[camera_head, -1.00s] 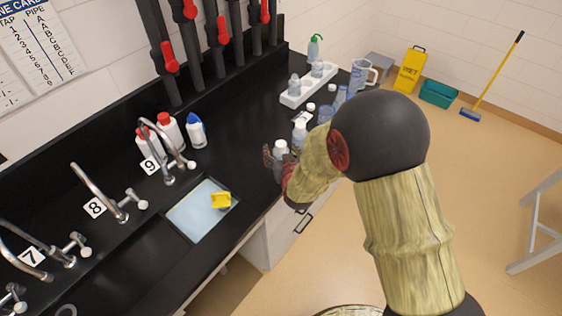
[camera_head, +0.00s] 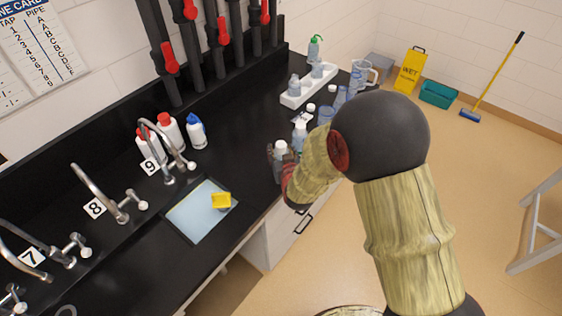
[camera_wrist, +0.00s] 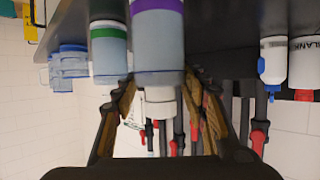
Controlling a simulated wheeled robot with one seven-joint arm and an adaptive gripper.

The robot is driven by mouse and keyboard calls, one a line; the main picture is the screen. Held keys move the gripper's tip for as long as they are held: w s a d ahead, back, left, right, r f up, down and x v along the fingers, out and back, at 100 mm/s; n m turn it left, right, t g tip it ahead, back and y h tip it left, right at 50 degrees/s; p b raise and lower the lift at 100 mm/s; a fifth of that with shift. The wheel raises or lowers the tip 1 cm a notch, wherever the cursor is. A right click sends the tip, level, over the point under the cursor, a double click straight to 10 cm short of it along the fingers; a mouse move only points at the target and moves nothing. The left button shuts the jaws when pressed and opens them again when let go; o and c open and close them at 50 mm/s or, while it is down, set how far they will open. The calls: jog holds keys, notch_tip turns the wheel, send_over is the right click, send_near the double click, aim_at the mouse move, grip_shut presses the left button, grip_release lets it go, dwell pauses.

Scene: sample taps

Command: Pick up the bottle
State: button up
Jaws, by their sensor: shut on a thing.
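The bottle (camera_wrist: 157,45) has a clear grey-blue body, a purple band and a white cap. It hangs upside down in the wrist view, between the two fingers. In the head view its white cap (camera_head: 280,147) shows above my gripper (camera_head: 278,160), at the front edge of the black counter. My gripper (camera_wrist: 160,105) is shut on the bottle near its cap and shoulder in the wrist view. The bottle's lower part is partly hidden by the fingers in the head view, and I cannot tell whether its base touches the counter.
A green-banded bottle (camera_wrist: 108,50) stands close beside it. A sink (camera_head: 198,210) with a yellow sponge (camera_head: 221,200) lies left. Taps and red-capped bottles (camera_head: 170,131) line the back.

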grip_shut()
jog(key=shift+r, duration=0.1)
